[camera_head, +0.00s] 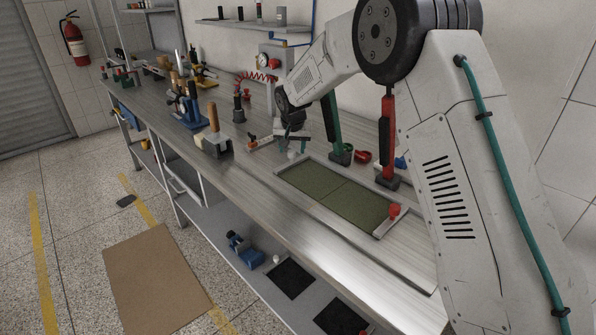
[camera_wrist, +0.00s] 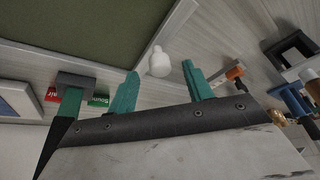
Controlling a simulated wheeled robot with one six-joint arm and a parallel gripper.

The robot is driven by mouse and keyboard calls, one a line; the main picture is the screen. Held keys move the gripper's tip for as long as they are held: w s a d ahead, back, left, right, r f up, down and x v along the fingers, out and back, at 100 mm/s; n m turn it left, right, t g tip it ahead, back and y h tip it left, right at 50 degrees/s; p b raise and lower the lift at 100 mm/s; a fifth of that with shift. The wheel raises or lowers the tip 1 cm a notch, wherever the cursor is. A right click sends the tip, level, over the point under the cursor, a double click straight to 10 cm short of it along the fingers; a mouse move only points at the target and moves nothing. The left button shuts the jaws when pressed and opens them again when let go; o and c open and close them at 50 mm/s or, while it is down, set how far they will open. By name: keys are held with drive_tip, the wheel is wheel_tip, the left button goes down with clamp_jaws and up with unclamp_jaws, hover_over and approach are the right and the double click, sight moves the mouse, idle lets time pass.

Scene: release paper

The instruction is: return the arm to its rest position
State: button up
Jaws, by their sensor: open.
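My arm (camera_head: 460,150) reaches from the right of the head view over the workbench (camera_head: 330,232), bent at a large dark joint. My gripper (camera_head: 292,140) is above the bench, near the far left corner of a green-panelled tray (camera_head: 335,192). In the wrist view my gripper (camera_wrist: 160,70) shows two teal fingers spread apart with nothing between them. A small white bottle-like object (camera_wrist: 159,62) stands on the bench beyond the fingertips, beside the tray's edge (camera_wrist: 120,70). Contact between the fingers and the bench is not seen.
Green- and red-handled tools (camera_head: 387,140) stand behind the tray, close to my arm. A wooden-handled block (camera_head: 214,140) and blue tools (camera_head: 188,105) stand to the left. A pressure gauge unit (camera_head: 268,62) is behind my gripper. The front strip of the bench is clear.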

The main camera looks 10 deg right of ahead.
drive_tip(key=s, duration=0.2)
drive_tip(key=s+r+n+g, duration=0.1)
drive_tip(key=s, duration=0.2)
drive_tip(key=s+d+g, duration=0.1)
drive_tip(key=s, duration=0.1)
drive_tip(key=shift+s+r, duration=0.2)
drive_tip(key=shift+s, duration=0.15)
drive_tip(key=s+d+r, duration=0.4)
drive_tip(key=s, duration=1.2)
drive_tip(key=s+d+r+n, duration=0.1)
drive_tip(key=s+d+r, duration=0.3)
drive_tip(key=s, duration=1.2)
drive_tip(key=s+d+r+g, duration=0.1)
drive_tip(key=s+d+r, duration=0.2)
drive_tip(key=s, duration=1.2)
wheel_tip(320, 180, up, 3)
drive_tip(key=shift+s+d+f, duration=0.1)
drive_tip(key=shift+s+d, duration=0.3)
drive_tip(key=shift+c, duration=0.3)
